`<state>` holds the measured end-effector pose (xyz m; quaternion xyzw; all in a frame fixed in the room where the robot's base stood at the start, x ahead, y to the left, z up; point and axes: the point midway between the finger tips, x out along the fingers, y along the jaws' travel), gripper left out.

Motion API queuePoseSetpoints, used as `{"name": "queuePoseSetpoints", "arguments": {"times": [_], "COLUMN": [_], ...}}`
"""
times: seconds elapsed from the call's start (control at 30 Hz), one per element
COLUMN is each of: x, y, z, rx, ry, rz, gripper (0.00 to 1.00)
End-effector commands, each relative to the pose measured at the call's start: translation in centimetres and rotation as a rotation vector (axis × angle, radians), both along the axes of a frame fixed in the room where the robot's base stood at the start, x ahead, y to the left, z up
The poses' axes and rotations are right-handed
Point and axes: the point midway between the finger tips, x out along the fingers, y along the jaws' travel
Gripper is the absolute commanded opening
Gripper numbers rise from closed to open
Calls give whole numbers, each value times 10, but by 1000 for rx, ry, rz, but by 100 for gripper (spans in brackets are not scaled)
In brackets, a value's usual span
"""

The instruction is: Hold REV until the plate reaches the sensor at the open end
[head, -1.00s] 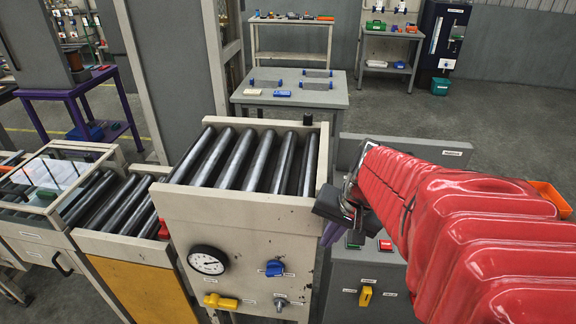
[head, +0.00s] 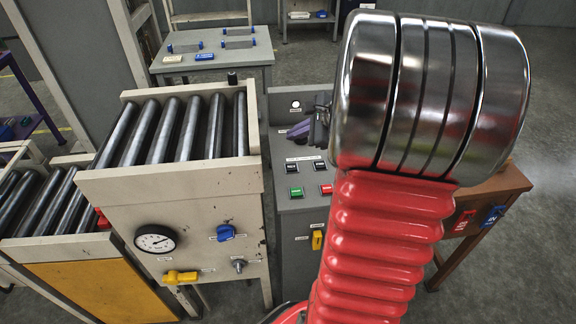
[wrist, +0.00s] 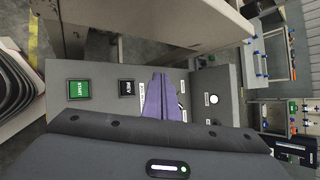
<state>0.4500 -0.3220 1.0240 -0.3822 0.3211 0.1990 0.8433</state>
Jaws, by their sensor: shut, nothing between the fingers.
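The black REV button (wrist: 126,88) is readable in the wrist view, beside the green START button (wrist: 79,90). In the head view the REV button (head: 292,167) sits on the grey control panel (head: 283,240), behind START. My gripper (head: 299,131) has purple fingers, shut and empty, over the panel's rear part, between the buttons and a round white lamp (head: 295,104). The fingers also show in the wrist view (wrist: 158,80), just beside REV and not covering it; contact with the panel cannot be told. I cannot make out a plate on the rollers (head: 175,128).
A red STOP button (head: 326,189) and another black button (head: 320,166) lie on the panel. A brown table (head: 480,215) stands at right.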

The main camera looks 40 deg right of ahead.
Motion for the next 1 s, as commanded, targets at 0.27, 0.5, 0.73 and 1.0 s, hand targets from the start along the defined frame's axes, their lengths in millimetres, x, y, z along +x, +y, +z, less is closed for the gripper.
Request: {"name": "queuePoseSetpoints", "arguments": {"times": [0.27, 0.5, 0.73, 1.0], "x": [-1, -1, -1, -1], "y": [1, 1, 1, 1], "z": [-1, -4, -21, -50], "rx": [11, 12, 12, 13], "ry": [5, 6, 7, 7], "rz": [-11, -10, -10, -10], "gripper": [0, 0, 0, 0]}}
